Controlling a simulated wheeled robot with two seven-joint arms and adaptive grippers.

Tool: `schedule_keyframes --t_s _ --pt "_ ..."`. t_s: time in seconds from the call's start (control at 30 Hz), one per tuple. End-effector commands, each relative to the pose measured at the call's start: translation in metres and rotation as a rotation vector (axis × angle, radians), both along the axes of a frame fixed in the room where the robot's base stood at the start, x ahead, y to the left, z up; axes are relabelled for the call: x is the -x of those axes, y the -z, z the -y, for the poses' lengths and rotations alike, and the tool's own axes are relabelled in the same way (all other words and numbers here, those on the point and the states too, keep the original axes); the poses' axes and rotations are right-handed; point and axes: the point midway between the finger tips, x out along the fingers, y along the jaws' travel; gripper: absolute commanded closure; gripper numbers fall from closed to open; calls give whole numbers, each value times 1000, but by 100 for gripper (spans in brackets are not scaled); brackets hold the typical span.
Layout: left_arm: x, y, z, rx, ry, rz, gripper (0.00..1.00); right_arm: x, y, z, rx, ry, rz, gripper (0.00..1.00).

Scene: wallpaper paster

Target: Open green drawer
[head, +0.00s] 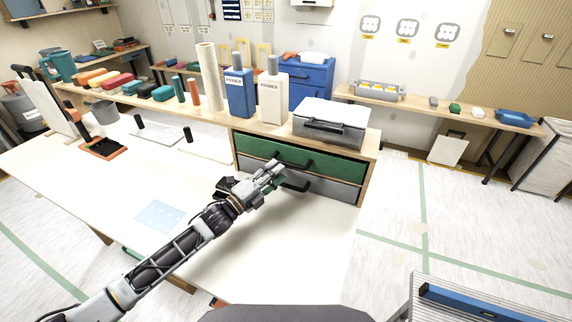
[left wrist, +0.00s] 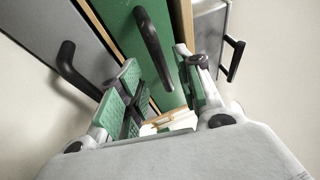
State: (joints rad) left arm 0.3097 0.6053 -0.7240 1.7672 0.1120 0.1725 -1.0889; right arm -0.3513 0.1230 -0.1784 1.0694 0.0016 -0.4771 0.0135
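The green drawer (head: 258,149) is the upper drawer under the wooden shelf and looks closed. Its black bar handle (head: 295,163) is also large in the left wrist view (left wrist: 151,45). My left gripper (head: 277,172) is in front of the drawer, close to this handle. In the left wrist view the fingers (left wrist: 160,72) are apart with green pads and nothing between the pads. The handle's near end shows between the fingertips; I cannot tell whether they touch it. My right gripper is not in view.
A grey drawer (head: 337,189) with a black handle (head: 296,187) lies directly below. A grey case (head: 330,124), primer bottles (head: 240,92) and a paper roll (head: 209,77) stand on the shelf above. The white tabletop (head: 290,245) in front is mostly clear.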

Motion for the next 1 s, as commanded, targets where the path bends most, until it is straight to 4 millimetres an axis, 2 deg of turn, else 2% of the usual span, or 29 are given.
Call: schedule_keyframes --t_s 0.5,1.0 --pt "-30 -7 30 0 0 0 65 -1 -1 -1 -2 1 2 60" --pt "-36 -8 36 -1 0 0 65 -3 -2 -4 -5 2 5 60"
